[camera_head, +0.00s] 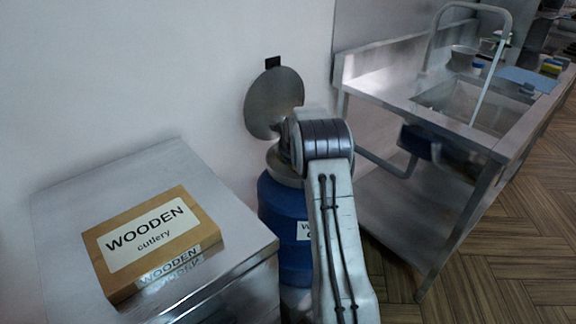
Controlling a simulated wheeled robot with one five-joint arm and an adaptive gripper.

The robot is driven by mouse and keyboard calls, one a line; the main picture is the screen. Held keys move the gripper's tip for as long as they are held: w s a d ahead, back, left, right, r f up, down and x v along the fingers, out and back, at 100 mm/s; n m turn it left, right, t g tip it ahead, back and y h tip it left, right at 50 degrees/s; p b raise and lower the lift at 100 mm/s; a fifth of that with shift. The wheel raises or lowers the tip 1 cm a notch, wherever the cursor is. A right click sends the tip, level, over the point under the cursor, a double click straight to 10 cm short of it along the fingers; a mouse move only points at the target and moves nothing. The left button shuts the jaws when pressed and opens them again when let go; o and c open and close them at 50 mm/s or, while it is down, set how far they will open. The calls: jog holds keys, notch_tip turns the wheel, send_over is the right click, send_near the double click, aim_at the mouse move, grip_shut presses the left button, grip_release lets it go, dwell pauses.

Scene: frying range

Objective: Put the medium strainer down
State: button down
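My arm rises from the bottom edge, and its wrist joint hides most of my gripper (285,136). Only a small grey part of the gripper shows left of the wrist, so I cannot see whether it is open or shut. A round, flat grey disc (272,100) stands upright in front of the white wall, just beyond and left of the wrist, with a black piece at its top. I cannot tell whether this disc is the medium strainer, or whether the gripper touches it. No mesh or handle shows clearly.
A blue drum (283,228) with a pale top stands below the wrist. A metal counter (75,195) at left bears a wooden cutlery box (104,262). At right is a steel sink table (385,92) with an under-shelf and a tall tap (433,42). Wooden floor lies clear at lower right.

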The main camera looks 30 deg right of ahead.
jog(key=c, duration=1.4)
grip_release()
